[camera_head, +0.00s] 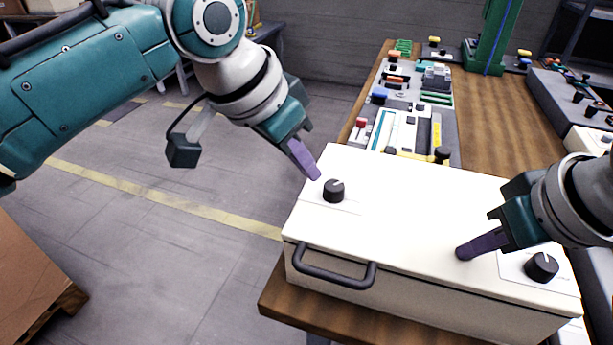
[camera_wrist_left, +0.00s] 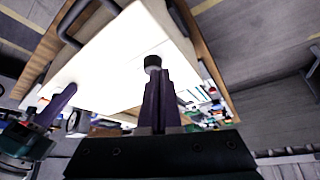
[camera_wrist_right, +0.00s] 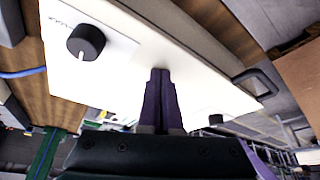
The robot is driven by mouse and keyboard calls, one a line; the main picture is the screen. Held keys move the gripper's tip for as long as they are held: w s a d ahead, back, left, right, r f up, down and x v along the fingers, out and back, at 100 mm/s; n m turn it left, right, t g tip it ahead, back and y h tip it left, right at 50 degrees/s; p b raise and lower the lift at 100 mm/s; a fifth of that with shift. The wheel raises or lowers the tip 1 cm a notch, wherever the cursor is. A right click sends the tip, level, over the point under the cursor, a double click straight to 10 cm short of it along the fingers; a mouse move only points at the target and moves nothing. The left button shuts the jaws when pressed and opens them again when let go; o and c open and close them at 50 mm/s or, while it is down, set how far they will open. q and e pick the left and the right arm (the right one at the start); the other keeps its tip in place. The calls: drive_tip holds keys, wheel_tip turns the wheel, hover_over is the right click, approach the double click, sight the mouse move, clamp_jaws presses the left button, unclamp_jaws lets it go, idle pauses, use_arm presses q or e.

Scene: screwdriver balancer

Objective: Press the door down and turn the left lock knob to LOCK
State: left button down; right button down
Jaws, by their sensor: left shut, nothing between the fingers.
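A white box with a flat white door on top (camera_head: 410,215) sits on the wooden table. The left lock knob (camera_head: 333,190) is black and round with a light mark, near the door's left end. A second black knob (camera_head: 541,267) is at the right end. My left gripper (camera_head: 315,176) is shut and empty, just up and left of the left knob. In the left wrist view the left knob (camera_wrist_left: 152,62) appears at its fingertips; contact cannot be told. My right gripper (camera_head: 461,252) is shut with its tips at the door surface, left of the right knob, which also shows in the right wrist view (camera_wrist_right: 86,41).
A dark handle (camera_head: 335,277) is on the box's front side. Behind the box are trays of parts (camera_head: 405,128) and a green stand (camera_head: 495,38). A cardboard box (camera_head: 30,275) stands at lower left.

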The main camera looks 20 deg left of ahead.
sight(334, 190)
drive_tip(key=shift+f, duration=0.1)
use_arm(q)
wheel_tip(334, 190, up, 2)
drive_tip(key=shift+r, duration=0.25)
drive_tip(key=shift+s+d+f, duration=0.15)
drive_tip(key=shift+d+f, duration=0.25)
drive_tip(key=shift+f, duration=0.6)
drive_tip(key=shift+s+d+f, duration=0.2)
drive_tip(key=shift+d+f, duration=0.2)
drive_tip(key=shift+f, duration=0.6)
drive_tip(key=shift+s+d+f, duration=0.15)
drive_tip(key=shift+d+f, duration=0.25)
drive_tip(key=shift+f, duration=0.6)
